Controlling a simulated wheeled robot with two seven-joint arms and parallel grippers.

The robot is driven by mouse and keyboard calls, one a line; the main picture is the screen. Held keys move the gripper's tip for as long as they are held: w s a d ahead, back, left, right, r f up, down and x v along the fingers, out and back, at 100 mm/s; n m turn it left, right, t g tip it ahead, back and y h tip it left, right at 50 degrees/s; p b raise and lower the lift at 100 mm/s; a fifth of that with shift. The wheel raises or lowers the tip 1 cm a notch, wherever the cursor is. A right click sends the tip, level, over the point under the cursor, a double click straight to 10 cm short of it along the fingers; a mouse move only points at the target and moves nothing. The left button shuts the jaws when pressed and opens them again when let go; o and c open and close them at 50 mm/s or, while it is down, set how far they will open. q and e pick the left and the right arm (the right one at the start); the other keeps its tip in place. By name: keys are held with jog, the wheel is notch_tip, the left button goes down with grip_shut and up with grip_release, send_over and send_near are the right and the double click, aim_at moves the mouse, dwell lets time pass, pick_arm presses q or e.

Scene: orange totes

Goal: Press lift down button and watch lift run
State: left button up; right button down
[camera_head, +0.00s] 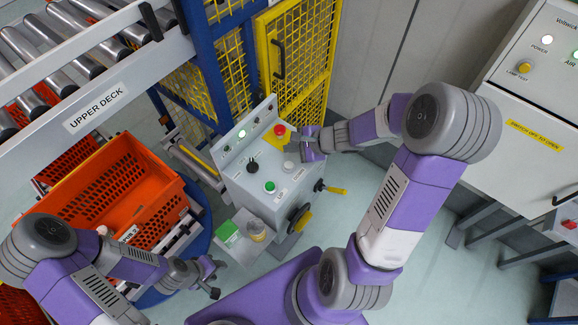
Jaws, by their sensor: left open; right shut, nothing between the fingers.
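The grey control box (262,180) stands in the middle on a stand. The labels are too small to read, so I cannot tell which is lift down. My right gripper (296,148) is shut and empty over the box's right side, between the red and pale buttons; contact cannot be told. My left gripper (213,276) is open and empty at lower left, below the box.
An orange tote (125,190) sits at left below the roller deck marked UPPER DECK (97,108). A yellow mesh gate (290,60) stands behind the box. A small shelf (240,245) holds a green block and a jar. A white cabinet (530,130) is at right.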

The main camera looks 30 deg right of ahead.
jog(key=b, duration=0.4)
send_over(291, 166)
notch_tip(291, 166, down, 6)
jog(key=shift+r, duration=0.25)
jog(key=shift+f+b, duration=0.55)
jog(key=shift+b, duration=0.05)
dwell(1.0)
jog(key=shift+f+b, duration=0.4)
jog(key=shift+b, duration=0.15)
